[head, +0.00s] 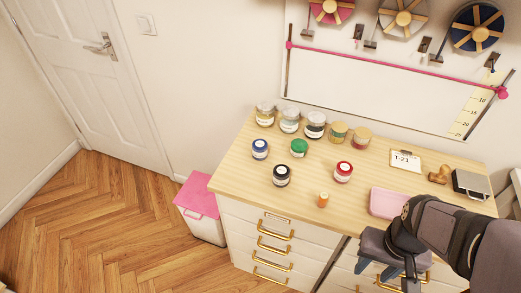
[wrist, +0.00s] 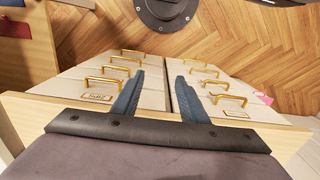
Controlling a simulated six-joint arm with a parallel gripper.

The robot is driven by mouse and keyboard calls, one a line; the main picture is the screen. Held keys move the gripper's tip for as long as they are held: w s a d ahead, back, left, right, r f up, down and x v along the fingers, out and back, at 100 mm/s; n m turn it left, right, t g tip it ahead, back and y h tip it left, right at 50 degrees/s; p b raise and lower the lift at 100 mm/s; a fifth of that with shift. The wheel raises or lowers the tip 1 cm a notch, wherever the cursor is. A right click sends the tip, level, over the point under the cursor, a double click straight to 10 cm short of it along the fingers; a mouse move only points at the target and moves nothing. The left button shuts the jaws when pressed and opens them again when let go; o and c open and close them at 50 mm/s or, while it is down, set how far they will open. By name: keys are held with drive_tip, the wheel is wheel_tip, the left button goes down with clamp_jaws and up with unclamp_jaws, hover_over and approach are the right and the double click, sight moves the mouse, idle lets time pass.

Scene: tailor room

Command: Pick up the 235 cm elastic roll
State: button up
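My gripper (wrist: 157,92) is open and empty. In the wrist view its two blue-grey fingers stand apart over the drawer fronts. In the head view my gripper (head: 386,272) hangs in front of the table's right part. Three reels are on the wall at the top: a pink reel (head: 331,8), a pale reel (head: 403,18) and a dark blue reel (head: 478,27). No 235 cm mark is readable on any of them, so I cannot tell which, if any, is the elastic roll.
The wooden tabletop (head: 240,184) bears several jars, an orange-capped bottle (head: 323,199), a T-21 card (head: 405,160), a pink tray (head: 386,203), a wooden stamp (head: 439,175) and a grey metal case (head: 471,185). A pink-lidded bin (head: 198,200) stands left. The floor there is clear.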

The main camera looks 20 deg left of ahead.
drive_tip(key=o, duration=0.4)
